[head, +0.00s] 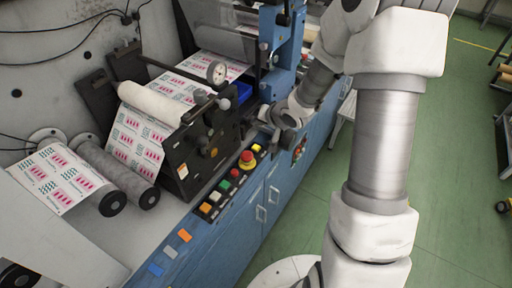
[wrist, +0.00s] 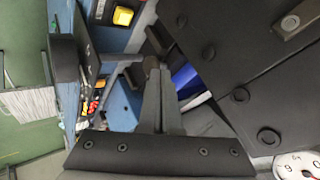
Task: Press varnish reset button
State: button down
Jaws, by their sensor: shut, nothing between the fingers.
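A row of buttons (head: 225,184) in orange, white, green and red runs along the blue cabinet's top edge. It ends in a red mushroom button (head: 247,157) on a yellow base and a yellow button (head: 257,147). The labels are too small to read, so I cannot tell which is the varnish reset button. In the wrist view a yellow button (wrist: 123,15) in a black frame shows at the top, beyond the fingertips. My gripper (wrist: 152,66) is shut and empty, apart from that button. In the head view my wrist is beyond the row, near the machine's side; the fingertips are hard to make out.
Printed web (head: 135,140) runs over rollers at the left. The green floor (head: 450,150) at right is mostly open.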

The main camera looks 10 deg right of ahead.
jog(key=b, duration=0.7)
send_over(257, 150)
notch_tip(257, 150, down, 8)
jog(key=shift+w+d+r, duration=0.1)
jog(key=shift+r, duration=0.15)
jog(key=shift+f+b, duration=0.4)
jog(key=shift+f, duration=0.1)
jog(key=shift+f, duration=0.1)
dwell(0.9)
jog(key=shift+f, duration=0.3)
jog(key=shift+f+b, duration=0.5)
jog(key=shift+f, duration=0.05)
dwell(0.6)
dwell(0.3)
jog(key=shift+r+p, duration=1)
jog(key=shift+p, duration=0.1)
